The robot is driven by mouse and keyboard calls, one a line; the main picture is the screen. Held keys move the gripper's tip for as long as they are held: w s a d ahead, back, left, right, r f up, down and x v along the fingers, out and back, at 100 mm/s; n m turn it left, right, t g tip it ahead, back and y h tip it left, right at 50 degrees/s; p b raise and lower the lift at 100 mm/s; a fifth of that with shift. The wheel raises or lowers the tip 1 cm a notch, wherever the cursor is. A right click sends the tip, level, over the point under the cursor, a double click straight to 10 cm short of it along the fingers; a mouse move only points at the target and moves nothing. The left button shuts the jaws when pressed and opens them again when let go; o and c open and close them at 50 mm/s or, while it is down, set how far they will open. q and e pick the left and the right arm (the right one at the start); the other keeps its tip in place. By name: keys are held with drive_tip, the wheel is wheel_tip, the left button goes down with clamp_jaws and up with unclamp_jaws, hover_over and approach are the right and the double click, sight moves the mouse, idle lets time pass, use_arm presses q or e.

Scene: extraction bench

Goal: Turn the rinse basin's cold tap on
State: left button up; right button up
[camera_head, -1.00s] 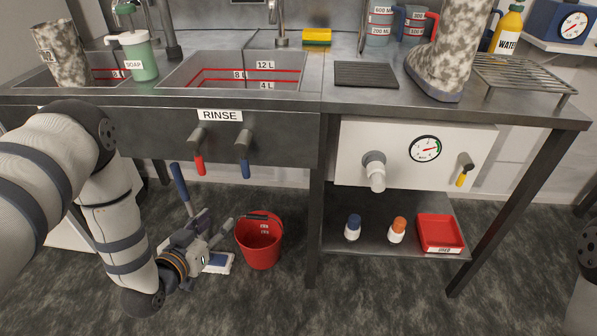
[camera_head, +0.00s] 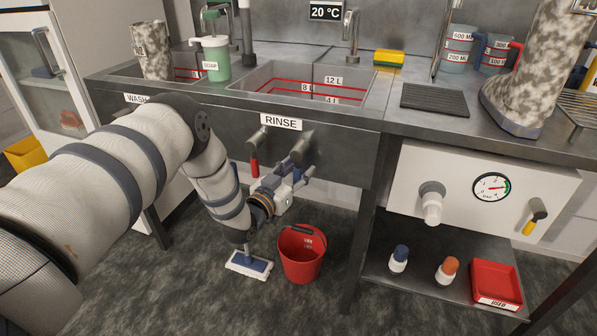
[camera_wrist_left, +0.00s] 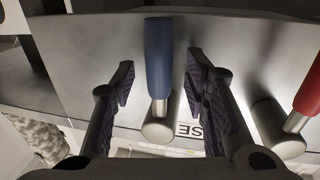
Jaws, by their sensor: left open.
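In the head view the tap's grey body (camera_head: 303,139) shows, and my gripper mostly hides the lever. My left gripper (camera_head: 297,170) is open, with a finger on each side of the lever and gaps visible in the left wrist view (camera_wrist_left: 160,82). The red-levered tap (camera_head: 254,165) hangs just left of it. My right gripper is out of view.
A red bucket (camera_head: 301,262) and a white-and-blue floor brush (camera_head: 249,264) are on the floor below. A white panel with a gauge (camera_head: 491,187) is to the right. A soap dispenser (camera_head: 215,58) stands on the bench.

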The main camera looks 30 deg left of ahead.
use_arm(q)
clamp_jaws()
